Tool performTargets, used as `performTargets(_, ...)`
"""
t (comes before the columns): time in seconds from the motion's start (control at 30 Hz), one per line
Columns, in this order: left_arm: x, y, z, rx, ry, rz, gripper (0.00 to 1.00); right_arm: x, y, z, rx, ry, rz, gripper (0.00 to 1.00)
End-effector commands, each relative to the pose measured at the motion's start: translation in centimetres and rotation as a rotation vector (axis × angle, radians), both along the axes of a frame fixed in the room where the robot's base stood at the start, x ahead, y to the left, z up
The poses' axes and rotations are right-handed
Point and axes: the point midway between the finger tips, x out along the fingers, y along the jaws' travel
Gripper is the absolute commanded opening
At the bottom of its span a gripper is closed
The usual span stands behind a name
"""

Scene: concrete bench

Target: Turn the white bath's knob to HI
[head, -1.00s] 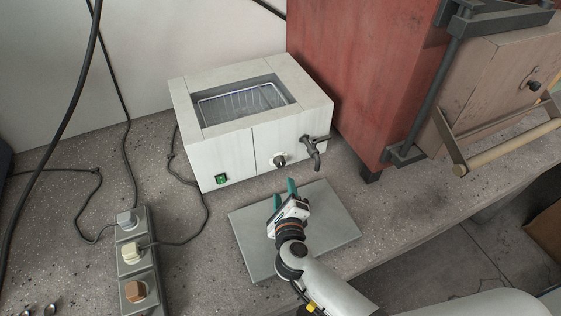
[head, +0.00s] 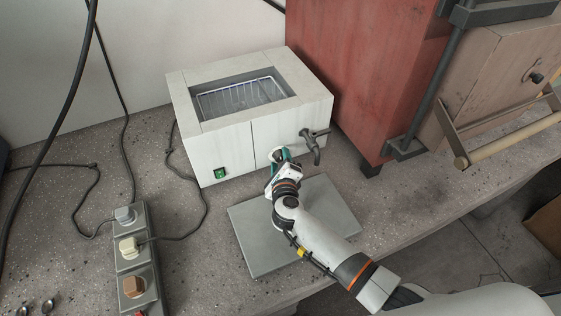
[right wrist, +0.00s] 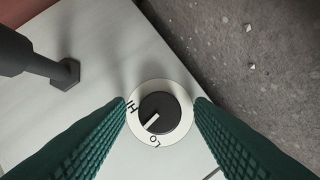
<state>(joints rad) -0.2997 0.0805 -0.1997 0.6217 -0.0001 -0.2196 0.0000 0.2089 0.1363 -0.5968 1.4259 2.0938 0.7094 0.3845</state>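The white bath (head: 228,153) stands at the back of the bench, with a wire basket in its open top. Its knob is mostly hidden behind my right gripper (head: 279,155) in the head view. In the right wrist view the dark knob (right wrist: 166,112) sits on a white dial marked HI and LO. Its white pointer line points to the lower left, between the two marks. My right gripper's green fingers (right wrist: 160,104) are open, one on each side of the knob, with gaps between them and the dark knob. My left gripper is out of view.
A grey tap (head: 314,146) sticks out just right of the knob. A grey slab (head: 325,215) lies below my right arm. A green switch (head: 219,173) is on the bath's front left. A red cabinet (head: 350,65) stands right; a socket strip (head: 136,262) lies left.

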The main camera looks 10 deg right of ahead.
Motion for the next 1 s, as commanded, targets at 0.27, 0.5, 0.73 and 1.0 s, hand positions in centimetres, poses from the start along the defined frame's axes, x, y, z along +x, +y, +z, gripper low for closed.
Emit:
performTargets(0.27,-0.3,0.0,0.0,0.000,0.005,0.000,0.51,0.0,0.0,0.0,0.000,0.000,0.000,0.05)
performTargets(0.5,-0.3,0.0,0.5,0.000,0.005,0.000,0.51,-0.1,0.0,0.1,0.023,0.006,0.000,0.05)
performTargets(0.73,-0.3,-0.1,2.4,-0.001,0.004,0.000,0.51,-0.1,0.0,0.5,0.132,0.029,0.000,0.05)
performTargets(1.0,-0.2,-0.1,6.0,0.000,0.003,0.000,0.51,-0.1,-0.2,0.9,0.360,0.074,-0.001,0.05)
